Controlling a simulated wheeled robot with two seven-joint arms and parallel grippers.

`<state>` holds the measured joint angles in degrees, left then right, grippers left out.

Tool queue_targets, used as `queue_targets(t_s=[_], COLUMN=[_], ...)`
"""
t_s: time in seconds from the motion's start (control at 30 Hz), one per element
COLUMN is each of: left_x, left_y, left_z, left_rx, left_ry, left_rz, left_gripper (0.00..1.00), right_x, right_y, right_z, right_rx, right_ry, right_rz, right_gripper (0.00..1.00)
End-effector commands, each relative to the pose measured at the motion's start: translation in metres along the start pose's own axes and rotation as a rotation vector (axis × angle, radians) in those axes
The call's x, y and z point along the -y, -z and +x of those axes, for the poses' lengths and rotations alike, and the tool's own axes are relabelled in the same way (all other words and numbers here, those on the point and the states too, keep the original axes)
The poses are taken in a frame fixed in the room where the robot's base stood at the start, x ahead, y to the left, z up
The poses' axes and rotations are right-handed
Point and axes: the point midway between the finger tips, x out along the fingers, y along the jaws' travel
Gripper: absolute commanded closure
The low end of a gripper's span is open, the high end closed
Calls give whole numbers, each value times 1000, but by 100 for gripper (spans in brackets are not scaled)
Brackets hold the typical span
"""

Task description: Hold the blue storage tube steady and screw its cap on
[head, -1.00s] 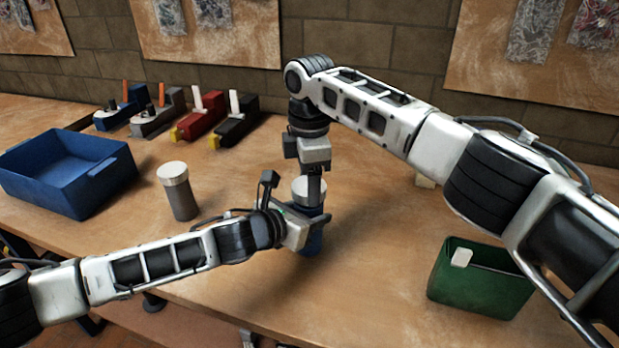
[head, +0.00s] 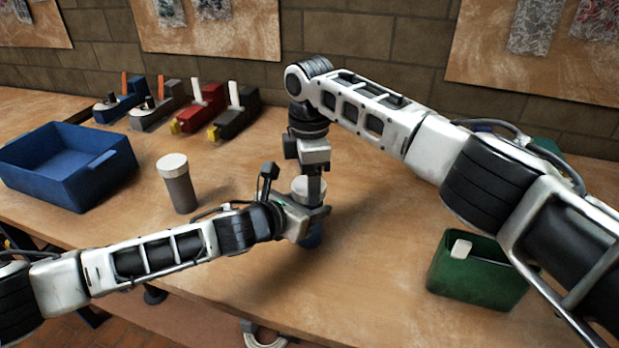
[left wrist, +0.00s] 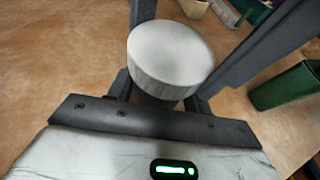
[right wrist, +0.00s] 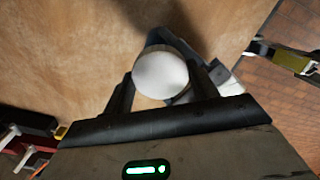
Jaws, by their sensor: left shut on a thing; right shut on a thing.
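The blue storage tube (head: 312,237) stands upright near the table's middle, mostly hidden behind my left gripper. Its white cap (head: 307,186) is at its top and also shows in the left wrist view (left wrist: 170,55) and right wrist view (right wrist: 160,75). My left gripper (head: 312,212) comes in from the side and is shut on the tube below the cap. My right gripper (head: 314,188) points down from above and is shut on the cap. The seam between cap and tube is hidden, so I cannot tell how they meet.
A grey tube with a white cap (head: 178,185) stands to the left. A blue bin (head: 75,190) is at the far left, and a green bin (head: 475,285) with a pale piece is at the right. Several coloured fixtures (head: 200,108) line the back near the wall.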

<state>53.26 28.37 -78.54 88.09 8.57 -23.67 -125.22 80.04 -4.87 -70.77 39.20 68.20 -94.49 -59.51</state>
Motion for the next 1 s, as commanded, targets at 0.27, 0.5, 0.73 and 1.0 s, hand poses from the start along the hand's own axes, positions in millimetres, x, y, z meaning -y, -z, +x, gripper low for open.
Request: queue_targets(t_s=[0.27,0.5,0.73,1.0], left_x=[0,0,0,1], left_y=[0,0,0,-1], left_z=[0,0,0,0], left_rx=[0,0,0,2], left_ry=[0,0,0,2], left_rz=[0,0,0,0], left_gripper=[91,91,91,91], right_x=[0,0,0,1], right_y=[0,0,0,0], right_z=[4,10,15,19], right_rx=[-1,0,0,2], right_ry=[1,1,2,3], right_rz=[-1,-1,0,1], right_gripper=[63,63,63,63])
